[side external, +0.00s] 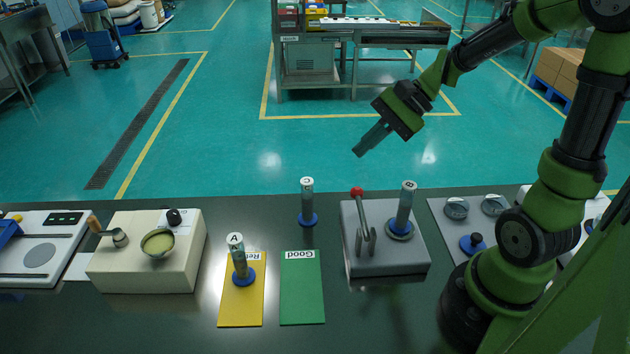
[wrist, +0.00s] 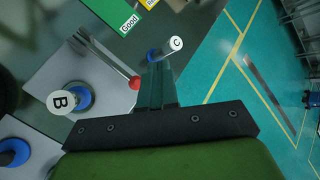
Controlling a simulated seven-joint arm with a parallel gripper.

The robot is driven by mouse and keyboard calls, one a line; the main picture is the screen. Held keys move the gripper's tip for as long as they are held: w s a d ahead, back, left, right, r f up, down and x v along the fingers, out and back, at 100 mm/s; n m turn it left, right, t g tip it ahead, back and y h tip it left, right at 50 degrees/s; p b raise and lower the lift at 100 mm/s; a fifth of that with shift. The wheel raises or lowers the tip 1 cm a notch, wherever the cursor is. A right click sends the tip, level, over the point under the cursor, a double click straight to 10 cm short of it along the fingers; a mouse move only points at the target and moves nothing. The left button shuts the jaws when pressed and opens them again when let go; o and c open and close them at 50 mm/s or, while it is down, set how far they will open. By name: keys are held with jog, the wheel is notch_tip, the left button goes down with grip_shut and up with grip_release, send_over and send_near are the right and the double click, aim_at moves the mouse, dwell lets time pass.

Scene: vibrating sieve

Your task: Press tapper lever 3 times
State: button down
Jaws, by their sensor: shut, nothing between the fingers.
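The tapper lever (side external: 361,215) is a grey metal lever with a red ball knob on top. It stands up from the left side of a grey tapper block (side external: 400,262). A tube with a blue base, labelled B (side external: 406,208), stands upright on the right of that block. My gripper (side external: 361,152) is shut and empty, in the air above the block and apart from the lever. In the wrist view my fingers (wrist: 157,66) point past the red knob (wrist: 135,82), which shows just left of them. The label B tube (wrist: 68,99) is further left.
Tube C (side external: 307,205) stands left of the tapper block. Tube A (side external: 239,262) stands on the yellow card (side external: 241,307). The green Good card (side external: 302,300) is bare. A cream box (side external: 150,265) with a scoop and bowl is further left. Weights (side external: 473,243) sit on a tray at right.

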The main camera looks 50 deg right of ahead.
notch_tip(320, 180, up, 2)
jog(key=shift+r, duration=0.15)
send_near(356, 189)
jog(key=shift+w+a+f, duration=0.4)
jog(key=shift+w+a, duration=0.15)
jog(key=shift+a, duration=0.25)
jog(key=shift+w+a+f, duration=0.45)
jog(key=shift+w+a, duration=0.1)
jog(key=shift+a, duration=0.25)
jog(key=shift+w+a+f, duration=0.4)
jog(key=shift+w+a, duration=0.15)
jog(key=shift+a, duration=0.25)
dwell(0.3)
jog(key=shift+f, duration=0.4)
jog(key=shift+f, duration=1.25)
dwell(1.2)
jog(key=shift+r, duration=1.7)
